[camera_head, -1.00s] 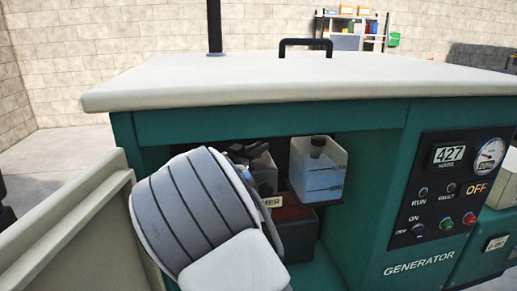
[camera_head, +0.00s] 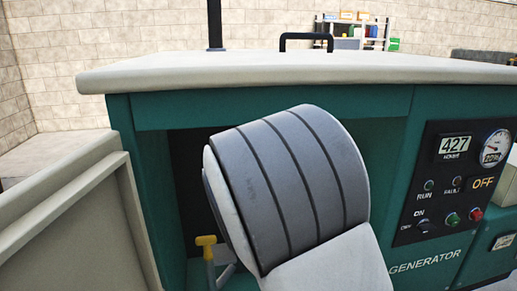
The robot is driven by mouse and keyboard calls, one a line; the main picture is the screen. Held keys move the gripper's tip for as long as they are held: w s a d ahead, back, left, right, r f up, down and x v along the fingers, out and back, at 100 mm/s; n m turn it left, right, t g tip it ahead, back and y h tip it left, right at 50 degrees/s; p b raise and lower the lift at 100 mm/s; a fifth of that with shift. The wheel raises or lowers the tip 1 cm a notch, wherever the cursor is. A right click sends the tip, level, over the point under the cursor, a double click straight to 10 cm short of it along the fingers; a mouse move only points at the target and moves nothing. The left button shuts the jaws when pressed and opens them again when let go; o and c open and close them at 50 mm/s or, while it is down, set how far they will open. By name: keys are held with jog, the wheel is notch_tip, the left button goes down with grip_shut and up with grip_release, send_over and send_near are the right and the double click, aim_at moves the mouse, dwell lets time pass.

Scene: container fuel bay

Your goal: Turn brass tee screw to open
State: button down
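A yellow, brass-coloured tee-shaped handle (camera_head: 206,246) stands upright low at the left side of the generator's open bay, just left of my arm. It looks like the brass tee screw, but its lower end and what it is fitted to are hard to make out. My large grey and white arm link fills the middle of the view and covers most of the bay. My gripper is hidden behind it, so its place relative to the tee handle does not show.
The green generator (camera_head: 262,118) has a pale flat top (camera_head: 300,72) with a black handle (camera_head: 306,38). A pale open door panel (camera_head: 75,225) stands at the left. The control panel (camera_head: 450,195) at the right reads OFF. The bay's dark upper left part (camera_head: 185,160) looks free.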

jog(key=shift+y, duration=0.3)
jog(key=c, duration=0.9)
grip_release()
jog(key=s+a+p, duration=0.1)
jog(key=s, duration=0.4)
jog(key=s+a+p, duration=0.1)
jog(key=s, duration=0.5)
jog(key=s+a+p, duration=0.1)
jog(key=s+p, duration=0.1)
jog(key=s, duration=0.4)
